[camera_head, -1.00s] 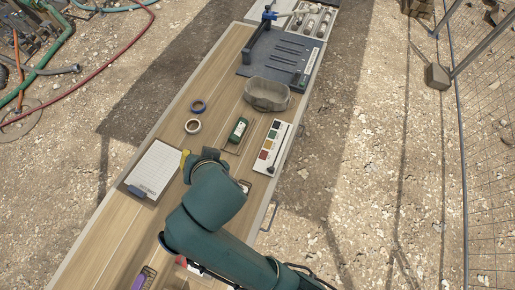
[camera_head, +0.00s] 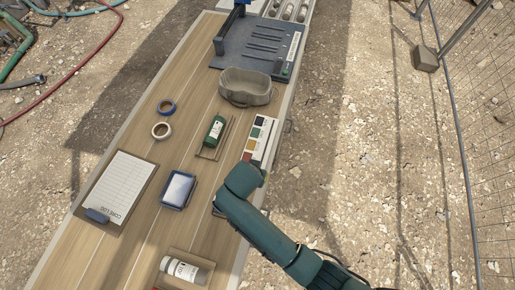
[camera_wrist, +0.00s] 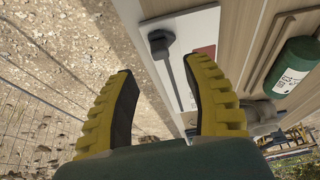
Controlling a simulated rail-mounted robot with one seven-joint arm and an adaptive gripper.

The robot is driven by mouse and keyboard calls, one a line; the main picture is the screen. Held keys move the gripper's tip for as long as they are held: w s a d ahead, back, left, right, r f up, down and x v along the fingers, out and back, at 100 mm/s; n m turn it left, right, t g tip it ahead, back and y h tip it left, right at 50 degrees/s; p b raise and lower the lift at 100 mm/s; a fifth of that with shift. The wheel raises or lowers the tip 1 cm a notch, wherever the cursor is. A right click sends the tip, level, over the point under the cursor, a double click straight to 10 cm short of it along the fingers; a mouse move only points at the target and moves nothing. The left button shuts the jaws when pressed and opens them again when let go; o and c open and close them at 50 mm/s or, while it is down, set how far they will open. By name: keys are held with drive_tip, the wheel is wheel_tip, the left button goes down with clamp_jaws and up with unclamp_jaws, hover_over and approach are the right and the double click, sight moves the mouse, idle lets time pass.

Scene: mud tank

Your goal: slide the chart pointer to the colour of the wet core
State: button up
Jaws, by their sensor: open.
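The colour chart (camera_head: 251,158) is a white board at the table's right edge. Its swatches run from dark and green at the far end to yellow and red nearer me. In the wrist view the white chart (camera_wrist: 160,9) carries a dark pointer knob (camera_wrist: 160,40) beside a long dark slot, with a red swatch partly behind a finger. My gripper (camera_wrist: 162,75) is open and empty, its yellow-backed fingers spread either side of the slot, the knob just beyond the tips. In the head view my arm hides the gripper and the chart's near end. Cores (camera_head: 289,9) lie in a tray at the far end; which is wet I cannot tell.
A wire fence (camera_head: 480,130) stands right, past open ground.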

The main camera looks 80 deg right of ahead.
drive_tip(key=b+x, duration=0.1)
drive_tip(key=x, duration=0.5)
drive_tip(key=shift+d+f, duration=0.1)
drive_tip(key=shift+c, duration=0.4)
clamp_jaws()
